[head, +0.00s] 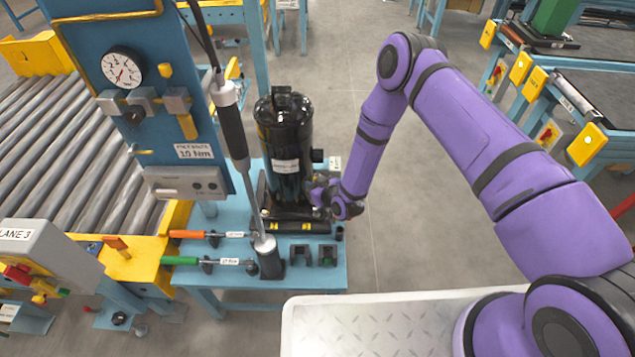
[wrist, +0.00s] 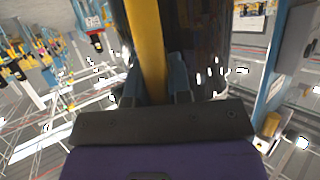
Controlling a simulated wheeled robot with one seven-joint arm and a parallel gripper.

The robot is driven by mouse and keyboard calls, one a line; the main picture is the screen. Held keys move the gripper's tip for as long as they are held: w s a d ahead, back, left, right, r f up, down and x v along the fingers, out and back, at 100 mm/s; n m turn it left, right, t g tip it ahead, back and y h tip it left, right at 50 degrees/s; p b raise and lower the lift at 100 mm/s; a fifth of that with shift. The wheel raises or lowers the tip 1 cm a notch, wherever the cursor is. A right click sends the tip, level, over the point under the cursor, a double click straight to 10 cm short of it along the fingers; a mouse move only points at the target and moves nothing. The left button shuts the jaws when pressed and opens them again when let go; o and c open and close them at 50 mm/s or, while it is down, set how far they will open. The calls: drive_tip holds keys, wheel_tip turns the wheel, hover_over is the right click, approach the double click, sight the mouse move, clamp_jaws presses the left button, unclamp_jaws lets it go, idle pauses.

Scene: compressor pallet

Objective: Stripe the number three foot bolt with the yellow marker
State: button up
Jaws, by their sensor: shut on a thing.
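The black compressor (head: 285,145) stands upright on its dark base on the blue bench (head: 330,275). My gripper (head: 318,192) is low at the compressor's right side, close to its foot. In the wrist view my gripper (wrist: 156,88) is shut on the yellow marker (wrist: 147,45), which stands up between the two blue fingers. The dark compressor body (wrist: 205,40) fills the view just behind the marker. The marker cannot be made out in the head view. The number three foot bolt and the marker's tip are hidden, so I cannot tell whether they touch.
An orange-handled wrench (head: 190,234) and a green-handled wrench (head: 182,260) lie at the bench's left. A tall tool (head: 236,130) hangs in front of the compressor. A blue gauge panel (head: 130,40) and roller conveyor (head: 50,140) stand left.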

drive_tip(key=shift+f, duration=0.1)
drive_tip(key=shift+f, duration=1.9)
drive_tip(key=shift+f, duration=0.5)
drive_tip(key=shift+r, duration=2.5)
